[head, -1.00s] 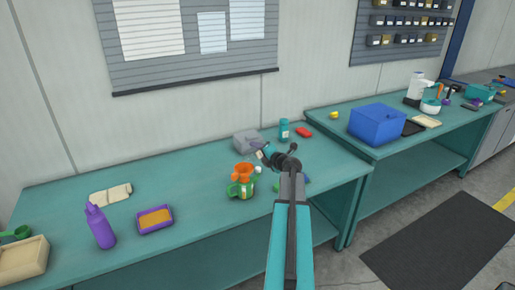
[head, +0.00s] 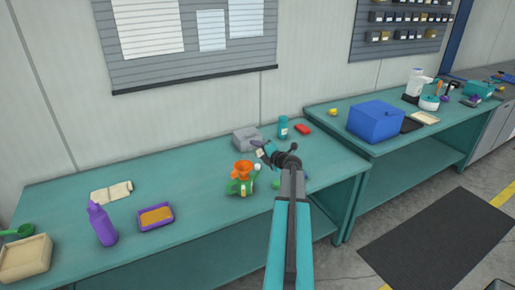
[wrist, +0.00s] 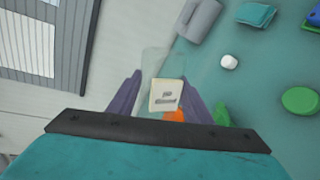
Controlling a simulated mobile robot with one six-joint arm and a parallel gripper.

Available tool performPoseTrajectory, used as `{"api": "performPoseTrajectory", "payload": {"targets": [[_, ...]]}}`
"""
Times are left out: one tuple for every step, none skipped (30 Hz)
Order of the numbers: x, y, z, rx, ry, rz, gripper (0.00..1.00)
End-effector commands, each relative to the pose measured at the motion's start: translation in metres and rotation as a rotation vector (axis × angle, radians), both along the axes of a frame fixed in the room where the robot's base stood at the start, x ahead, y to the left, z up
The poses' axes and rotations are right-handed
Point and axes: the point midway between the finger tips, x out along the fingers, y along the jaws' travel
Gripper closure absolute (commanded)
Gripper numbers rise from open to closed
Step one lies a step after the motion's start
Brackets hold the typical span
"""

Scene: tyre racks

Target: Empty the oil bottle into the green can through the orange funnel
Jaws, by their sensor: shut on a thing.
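My gripper (wrist: 160,98) is shut on a pale, see-through bottle (wrist: 157,62) with a cream label, most likely the oil bottle. Its label (head: 260,153) also shows in the head view, above and slightly right of the funnel. The orange funnel (head: 243,170) sits on top of the green can (head: 246,188) on the bench. In the wrist view, a bit of the funnel (wrist: 174,115) and of the can (wrist: 221,114) shows past my gripper. The bottle's mouth, its exact tilt and its oil level cannot be made out.
A grey box (head: 246,138), a teal bottle (head: 283,128) and a red item (head: 303,129) stand behind my gripper. A white round piece (wrist: 229,61) lies near. A purple bottle (head: 103,226) and purple tray (head: 155,218) stand left. The bench between tray and can is clear.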

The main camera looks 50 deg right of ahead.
Motion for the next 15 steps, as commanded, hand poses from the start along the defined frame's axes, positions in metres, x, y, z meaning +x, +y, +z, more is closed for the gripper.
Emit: {"api": "performPoseTrajectory", "payload": {"targets": [[0.0001, -0.0013, 0.0033, 0.016, -0.004, 0.0, 0.81], [0.0001, -0.0016, 0.0032, 0.026, -0.006, -0.001, 0.81], [0.0, -0.0017, 0.0026, 0.04, -0.009, -0.001, 0.81], [0.0, -0.002, 0.002, 0.051, -0.011, -0.001, 0.81], [0.0, -0.0021, 0.0013, 0.062, -0.013, 0.0, 0.81], [0.0, -0.0022, 0.0003, 0.074, -0.016, 0.0, 0.81], [-0.0001, -0.0024, -0.0002, 0.083, -0.018, 0.001, 0.81], [-0.0002, -0.0026, -0.0007, 0.092, -0.02, 0.001, 0.81], [-0.0002, -0.0027, -0.0012, 0.103, -0.022, 0.0, 0.81], [-0.0002, -0.0028, -0.0016, 0.11, -0.024, 0.0, 0.81], [-0.0002, -0.0029, -0.002, 0.117, -0.026, 0.0, 0.81], [-0.0003, -0.0029, -0.0026, 0.123, -0.028, 0.0, 0.81], [-0.0003, -0.0029, -0.0031, 0.128, -0.029, 0.0, 0.81], [-0.0003, -0.0029, -0.0036, 0.131, -0.029, 0.0, 0.81], [-0.0004, -0.0027, -0.0041, 0.135, -0.03, 0.001, 0.81]]}}
